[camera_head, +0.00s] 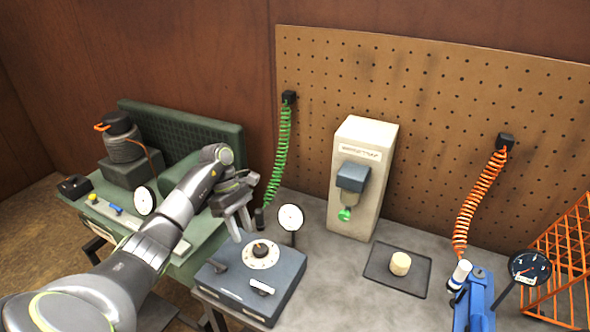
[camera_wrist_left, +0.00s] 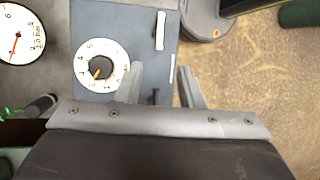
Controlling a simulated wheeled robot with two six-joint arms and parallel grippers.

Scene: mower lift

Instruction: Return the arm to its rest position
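My left arm comes in from the left in the head view. Its gripper (camera_head: 241,226) points down above a blue-grey control box (camera_head: 242,297). The fingers stand apart with nothing held between them. In the left wrist view the open gripper (camera_wrist_left: 160,82) shows over the edge of the box (camera_wrist_left: 120,20). A small dark lever (camera_wrist_left: 155,97) appears between the fingers from above, and a white dial with a dark knob (camera_wrist_left: 101,66) is beside them. Whether the fingers touch anything is hard to tell, but they look clear. My right gripper is not in view.
A round white gauge (camera_head: 290,217) stands close behind the box, with a green coiled hose (camera_head: 279,150) hanging nearby. A beige dispenser (camera_head: 352,205) and a dark tray (camera_head: 415,284) are to the right. A green bench (camera_head: 205,232) with a machine is behind my arm.

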